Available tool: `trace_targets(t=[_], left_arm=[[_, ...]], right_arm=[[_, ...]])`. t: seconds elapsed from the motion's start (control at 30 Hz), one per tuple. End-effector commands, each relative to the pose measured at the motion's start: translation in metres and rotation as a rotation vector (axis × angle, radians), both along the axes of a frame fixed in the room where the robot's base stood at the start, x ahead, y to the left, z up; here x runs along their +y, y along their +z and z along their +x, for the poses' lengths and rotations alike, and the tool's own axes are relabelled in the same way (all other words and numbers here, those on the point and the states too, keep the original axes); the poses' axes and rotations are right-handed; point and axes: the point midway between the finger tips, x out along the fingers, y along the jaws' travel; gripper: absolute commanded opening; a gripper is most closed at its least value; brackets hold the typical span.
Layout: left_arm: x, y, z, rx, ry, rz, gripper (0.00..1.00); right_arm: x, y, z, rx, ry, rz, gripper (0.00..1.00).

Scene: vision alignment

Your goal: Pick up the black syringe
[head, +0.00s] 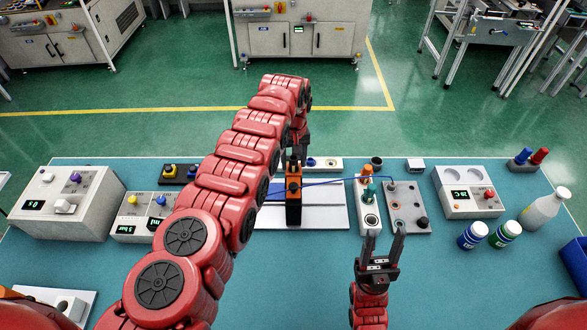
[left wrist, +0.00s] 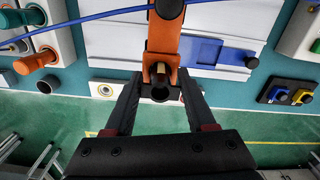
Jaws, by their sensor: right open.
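I cannot make out a clear black syringe in either view. An orange and black upright device (head: 293,203) stands on a white plate (head: 328,216) in the middle of the table. My left gripper (head: 298,152) is at its far side, partly hidden by my arm. In the left wrist view, the fingers of my left gripper (left wrist: 160,90) are apart, on either side of the device's orange bracket (left wrist: 162,50) and a short black cylinder (left wrist: 160,92). My right gripper (head: 385,234) is open and empty, just in front of the small white and grey panels.
A blue cable (head: 335,181) runs from the device to the right. A white panel (head: 368,220) with orange and green knobs and a grey panel (head: 405,195) stand right of it. Bottles (head: 472,236) stand farther right. The front right of the teal table is mostly clear.

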Motion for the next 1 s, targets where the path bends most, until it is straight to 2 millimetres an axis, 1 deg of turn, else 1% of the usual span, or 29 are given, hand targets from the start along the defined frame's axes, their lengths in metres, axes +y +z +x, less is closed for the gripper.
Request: trace_targets(t=[0.03,0.17,0.2,0.23,0.27,0.57,0.67,0.87,0.9,1.0], left_arm=[[0.0,0.0,0.0,0.0,0.0,0.0,0.4],[0.0,0.0,0.0,0.0,0.0,0.0,0.16],[0.0,0.0,0.0,0.0,0.0,0.0,0.09],[0.0,0.0,0.0,0.0,0.0,0.0,0.04],[0.0,0.0,0.0,0.0,0.0,0.0,0.0],[0.0,0.003,0.0,0.0,0.0,-0.001,0.0],[0.0,0.01,0.001,-0.002,0.0,-0.002,0.0],[0.001,0.03,0.0,0.001,0.002,0.001,0.0],[0.0,0.03,0.001,-0.001,0.001,-0.001,0.0],[0.0,0.041,0.001,-0.001,0.001,0.0,0.0]], right_arm=[[0.0,0.0,0.0,0.0,0.0,0.0,0.5],[0.0,0.0,0.0,0.0,0.0,0.0,0.5],[0.0,0.0,0.0,0.0,0.0,0.0,0.5],[0.0,0.0,0.0,0.0,0.0,0.0,0.5],[0.0,0.0,0.0,0.0,0.0,0.0,0.5],[0.0,0.001,0.0,0.0,0.0,0.0,0.5],[0.0,0.003,0.0,0.0,0.0,0.0,0.5],[0.0,0.01,0.0,0.0,0.0,0.0,0.5],[0.0,0.003,0.0,0.0,0.0,0.0,0.5],[0.0,-0.002,0.0,0.0,0.0,0.0,0.5]])
